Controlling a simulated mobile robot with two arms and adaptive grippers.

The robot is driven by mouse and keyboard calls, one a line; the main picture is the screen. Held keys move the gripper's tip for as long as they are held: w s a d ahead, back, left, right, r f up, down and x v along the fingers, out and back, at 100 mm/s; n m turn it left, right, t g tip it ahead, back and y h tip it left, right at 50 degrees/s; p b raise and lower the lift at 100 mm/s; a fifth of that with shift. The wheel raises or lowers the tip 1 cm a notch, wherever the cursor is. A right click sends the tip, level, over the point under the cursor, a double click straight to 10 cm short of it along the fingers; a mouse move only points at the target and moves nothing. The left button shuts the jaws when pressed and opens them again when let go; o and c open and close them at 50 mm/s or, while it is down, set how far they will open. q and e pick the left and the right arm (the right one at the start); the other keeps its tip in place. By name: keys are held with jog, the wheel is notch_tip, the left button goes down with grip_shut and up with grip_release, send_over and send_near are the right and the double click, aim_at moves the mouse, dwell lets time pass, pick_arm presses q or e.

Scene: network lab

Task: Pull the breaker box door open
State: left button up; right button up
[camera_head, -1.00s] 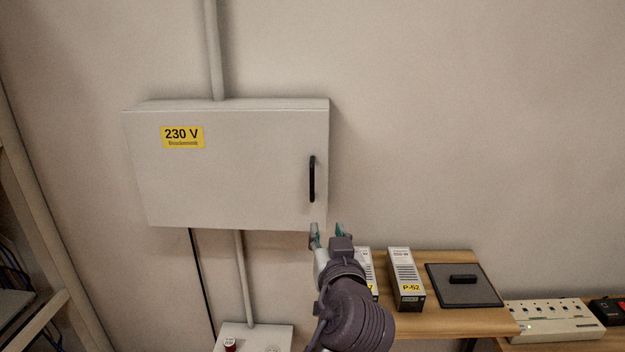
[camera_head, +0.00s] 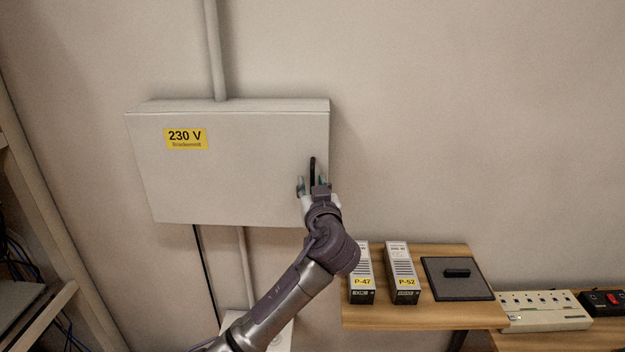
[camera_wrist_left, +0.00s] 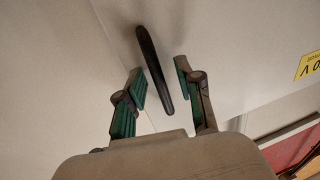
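The grey breaker box (camera_head: 225,165) hangs on the wall with its door shut and a yellow 230 V label on it. Its black vertical handle (camera_head: 312,170) is near the door's right edge. My left gripper (camera_head: 312,185) is at the handle's lower part, fingers open to either side of it. In the left wrist view the handle (camera_wrist_left: 153,65) runs between the two green-padded fingertips (camera_wrist_left: 160,85), with gaps visible on both sides. My right gripper is not in view.
A power strip (camera_head: 545,310) lies farther right. A rack (camera_head: 40,220) stands at left. The wall right of the box is clear.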

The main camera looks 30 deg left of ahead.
pick_arm(q)
jog(key=shift+w+a, duration=0.1)
jog(key=shift+c, duration=0.3)
grip_shut()
jog(key=shift+f, duration=0.15)
